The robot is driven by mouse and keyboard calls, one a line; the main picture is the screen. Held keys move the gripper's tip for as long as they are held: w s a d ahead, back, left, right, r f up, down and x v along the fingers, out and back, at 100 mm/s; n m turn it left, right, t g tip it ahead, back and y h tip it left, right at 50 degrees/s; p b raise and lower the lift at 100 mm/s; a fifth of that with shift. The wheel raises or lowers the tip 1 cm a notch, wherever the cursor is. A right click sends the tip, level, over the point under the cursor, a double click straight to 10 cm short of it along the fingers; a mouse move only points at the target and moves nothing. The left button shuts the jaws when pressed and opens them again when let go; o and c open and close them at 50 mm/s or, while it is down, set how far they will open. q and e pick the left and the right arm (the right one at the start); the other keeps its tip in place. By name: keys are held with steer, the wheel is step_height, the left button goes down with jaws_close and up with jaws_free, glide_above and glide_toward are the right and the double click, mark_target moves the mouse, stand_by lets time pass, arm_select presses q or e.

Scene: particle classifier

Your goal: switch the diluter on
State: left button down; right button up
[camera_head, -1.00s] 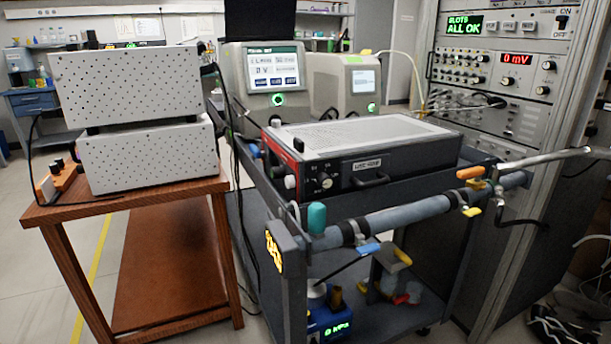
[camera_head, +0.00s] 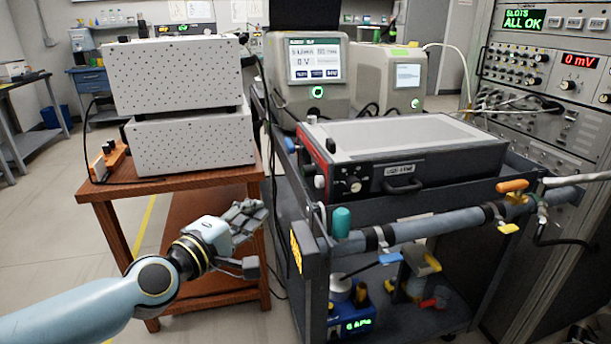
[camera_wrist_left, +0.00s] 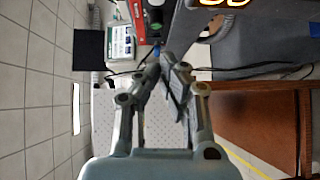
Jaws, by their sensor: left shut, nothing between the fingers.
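No label that I can read names the diluter, so I cannot tell which unit it is. A low black unit with a red edge and knobs (camera_head: 400,160) lies on top of the cart. A small blue unit with a lit green display (camera_head: 352,325) stands on the cart's lower shelf. My left gripper (camera_head: 252,214) is shut and empty, in front of the wooden table and left of the cart's front post. In the left wrist view its fingers (camera_wrist_left: 168,62) come together and hold nothing. My right gripper is not in view.
Two white perforated boxes (camera_head: 190,143) are stacked on the wooden table (camera_head: 105,193) beside an orange switch strip (camera_head: 108,160). A grey pipe (camera_head: 430,227) with coloured valve handles crosses the cart's front. Two screened instruments (camera_head: 318,75) stand behind. A tall rack (camera_head: 545,120) is at right.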

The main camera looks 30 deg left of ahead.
mark_target(320, 182)
arm_select(q)
steer(key=shift+a+r, duration=0.1)
steer(key=shift+r, duration=0.6)
steer(key=shift+w, duration=0.1)
steer(key=w+d, duration=0.2)
steer(key=w, duration=1)
steer(key=shift+w+f, duration=0.35)
steer(key=shift+w, duration=0.05)
steer(key=shift+m, duration=0.3)
